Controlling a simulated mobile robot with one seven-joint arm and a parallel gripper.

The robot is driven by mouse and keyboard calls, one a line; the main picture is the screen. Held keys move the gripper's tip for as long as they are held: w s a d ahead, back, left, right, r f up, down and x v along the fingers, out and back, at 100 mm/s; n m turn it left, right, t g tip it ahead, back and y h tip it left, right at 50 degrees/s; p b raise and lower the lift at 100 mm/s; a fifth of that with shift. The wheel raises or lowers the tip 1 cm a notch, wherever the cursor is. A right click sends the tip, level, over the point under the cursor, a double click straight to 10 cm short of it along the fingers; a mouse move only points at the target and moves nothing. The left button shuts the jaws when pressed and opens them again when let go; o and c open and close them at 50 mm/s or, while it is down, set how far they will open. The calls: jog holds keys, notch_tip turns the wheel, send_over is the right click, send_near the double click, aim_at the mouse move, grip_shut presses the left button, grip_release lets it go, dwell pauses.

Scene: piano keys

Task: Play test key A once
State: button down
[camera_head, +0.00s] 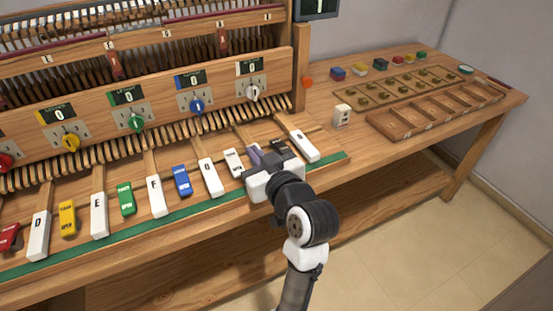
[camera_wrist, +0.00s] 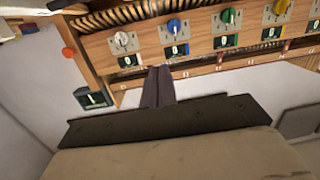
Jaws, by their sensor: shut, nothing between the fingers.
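A row of lettered white keys with smaller coloured keys between them lies along the front of the bench in the head view. The key marked G (camera_head: 210,178) and the white key at the right end (camera_head: 304,145) show. No letter A can be read; the place between them is largely covered by my gripper (camera_head: 254,156). My gripper is over the keys there, its dark fingers together and empty. Whether it touches a key cannot be told. In the wrist view the shut fingers (camera_wrist: 158,86) point toward the dial panel (camera_wrist: 200,45), with no keys visible.
A small white key (camera_head: 233,162) and a black key (camera_head: 281,148) flank my gripper. The panel carries coloured dials and small displays. A white block (camera_head: 342,115), a brass-studded board (camera_head: 405,87) and a compartment tray (camera_head: 430,106) stand at the right.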

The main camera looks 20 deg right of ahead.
jog(key=s+d+f+g, duration=0.1)
jog(key=s+d+f, duration=0.2)
jog(key=s+d, duration=0.1)
jog(key=shift+d+f+m+h, duration=0.25)
jog(key=shift+d+m+h, duration=0.15)
jog(key=shift+d, duration=0.25)
jog(key=p+x, duration=0.2)
jog(key=x, duration=0.8)
jog(key=shift+w+f, duration=0.1)
notch_tip(320, 180, down, 3)
jog(key=shift+r, duration=0.15)
jog(key=shift+f, duration=0.7)
jog(key=shift+f, duration=0.1)
